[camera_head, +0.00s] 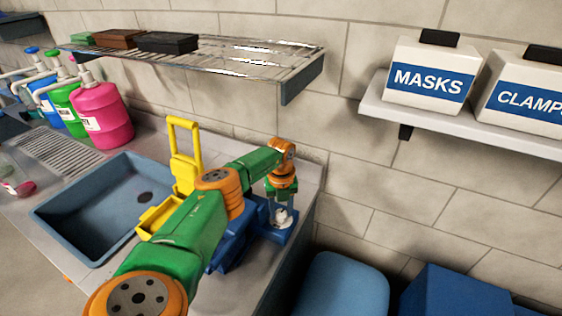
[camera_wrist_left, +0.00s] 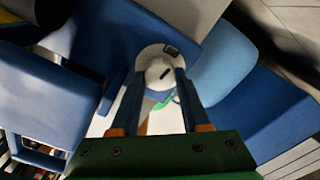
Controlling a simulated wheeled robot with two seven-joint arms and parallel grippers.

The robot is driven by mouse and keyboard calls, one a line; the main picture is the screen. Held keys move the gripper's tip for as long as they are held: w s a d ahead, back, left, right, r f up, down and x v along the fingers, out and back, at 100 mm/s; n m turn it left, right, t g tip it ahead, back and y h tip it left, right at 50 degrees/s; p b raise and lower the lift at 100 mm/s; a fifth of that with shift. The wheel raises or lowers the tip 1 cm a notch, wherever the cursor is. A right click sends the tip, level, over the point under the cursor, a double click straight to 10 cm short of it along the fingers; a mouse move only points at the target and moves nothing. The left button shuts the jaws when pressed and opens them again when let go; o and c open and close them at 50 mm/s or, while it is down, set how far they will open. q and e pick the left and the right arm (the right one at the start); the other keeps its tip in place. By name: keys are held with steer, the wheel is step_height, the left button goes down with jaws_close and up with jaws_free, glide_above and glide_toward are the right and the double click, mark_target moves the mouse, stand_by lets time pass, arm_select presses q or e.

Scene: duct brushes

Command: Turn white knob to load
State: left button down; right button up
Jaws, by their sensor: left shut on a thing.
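The white knob (camera_head: 284,219) sits on a blue device (camera_head: 236,243) at the right end of the counter. In the left wrist view the white knob (camera_wrist_left: 160,62) is round, with a short dark mark on its top and a small dark square near its far edge. My left gripper (camera_head: 281,207) points down over it. Its two dark fingers stand on either side of the knob in the left wrist view (camera_wrist_left: 155,84), shut on it. The knob's lower part is hidden by the fingers. My right gripper is not in view.
A yellow caddy with a tall handle (camera_head: 183,155) stands behind my left arm, beside the blue sink (camera_head: 95,205). A wire shelf (camera_head: 235,60) hangs above. Pink (camera_head: 103,118) and green bottles stand at the back left. Blue bins (camera_head: 345,285) are below, right of the counter's edge.

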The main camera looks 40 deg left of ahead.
arm_select(q)
steer(key=shift+w+r+n, duration=0.1)
steer(key=shift+r+n, duration=0.05)
steer(key=shift+n, duration=0.65)
steer(key=shift+c, duration=1.9)
jaws_free()
